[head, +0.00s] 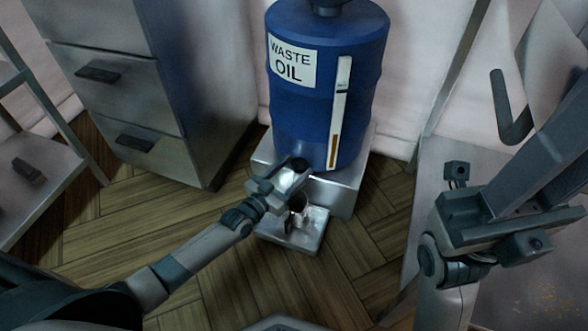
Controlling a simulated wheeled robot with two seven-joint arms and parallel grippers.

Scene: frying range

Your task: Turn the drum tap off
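The blue drum (312,110) is labelled WASTE OIL and stands upright on a grey metal stand (343,195). My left gripper (284,178) is at the drum's low front, just above the stand's front edge. The tap is not clearly seen; the gripper covers the area where the drum's base meets it. I cannot tell whether its fingers are apart or closed on something. A small metal cup (299,207) stands below the gripper.
The cup stands on a low metal tray (276,239) on the wooden floor. A gauge strip (341,115) runs down the drum's front. A grey drawer cabinet (120,80) stands to the left, with a shelf rack (40,185) at the far left. Bare floor lies between.

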